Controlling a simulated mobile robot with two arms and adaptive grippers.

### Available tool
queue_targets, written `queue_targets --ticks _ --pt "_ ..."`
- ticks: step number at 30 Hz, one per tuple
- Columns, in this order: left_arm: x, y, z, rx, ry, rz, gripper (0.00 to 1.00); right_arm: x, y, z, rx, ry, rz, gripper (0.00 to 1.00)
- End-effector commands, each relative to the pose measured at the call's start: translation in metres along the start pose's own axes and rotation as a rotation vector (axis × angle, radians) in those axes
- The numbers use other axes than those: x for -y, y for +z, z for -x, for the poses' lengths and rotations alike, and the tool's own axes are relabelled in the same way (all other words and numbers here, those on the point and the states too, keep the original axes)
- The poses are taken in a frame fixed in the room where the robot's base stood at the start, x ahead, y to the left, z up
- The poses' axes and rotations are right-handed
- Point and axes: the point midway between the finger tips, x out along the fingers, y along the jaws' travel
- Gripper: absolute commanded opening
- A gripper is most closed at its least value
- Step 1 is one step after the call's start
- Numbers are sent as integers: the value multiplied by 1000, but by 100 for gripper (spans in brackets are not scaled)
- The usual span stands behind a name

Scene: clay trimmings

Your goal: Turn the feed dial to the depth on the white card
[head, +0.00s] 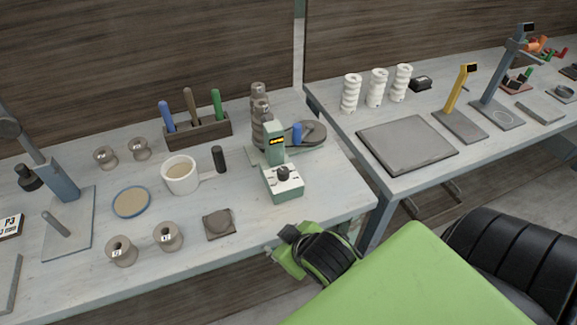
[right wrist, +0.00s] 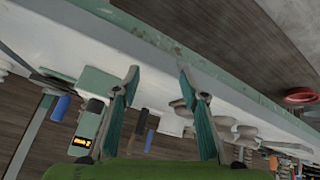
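The feed dial (head: 283,173) is a dark knob on the white sloped top of a small green machine (head: 273,150) near the table's front right. The machine has an amber-lit display (head: 276,140), which also shows in the right wrist view (right wrist: 83,142); its reading is too small to tell. A white card (head: 10,225) with dark print, apparently "P3", is at the far left edge, partly cut off. My right gripper (right wrist: 158,72) is open and empty, its fingers spread. In the head view it is past the table's front edge, apart from the dial. My left gripper is out of view.
A white mug (head: 180,175), a black cylinder (head: 219,159), spools (head: 168,236) and a tool rack (head: 198,131) stand left of the machine. A second table (head: 385,185) stands right, across a gap.

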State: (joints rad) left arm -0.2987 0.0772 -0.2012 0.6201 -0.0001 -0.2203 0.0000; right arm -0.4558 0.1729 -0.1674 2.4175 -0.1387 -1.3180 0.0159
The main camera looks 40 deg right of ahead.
Motion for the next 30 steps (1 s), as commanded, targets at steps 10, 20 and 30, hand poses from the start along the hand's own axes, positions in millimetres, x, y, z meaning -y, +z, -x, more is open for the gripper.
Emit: queue_targets --ticks 10,20,30 --pt "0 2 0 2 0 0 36 -35 -144 5 -441 173 151 40" --pt "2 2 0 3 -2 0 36 -8 -336 113 -1184 380 586 40" --pt "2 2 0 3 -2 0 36 112 -370 198 -1770 396 1341 40"
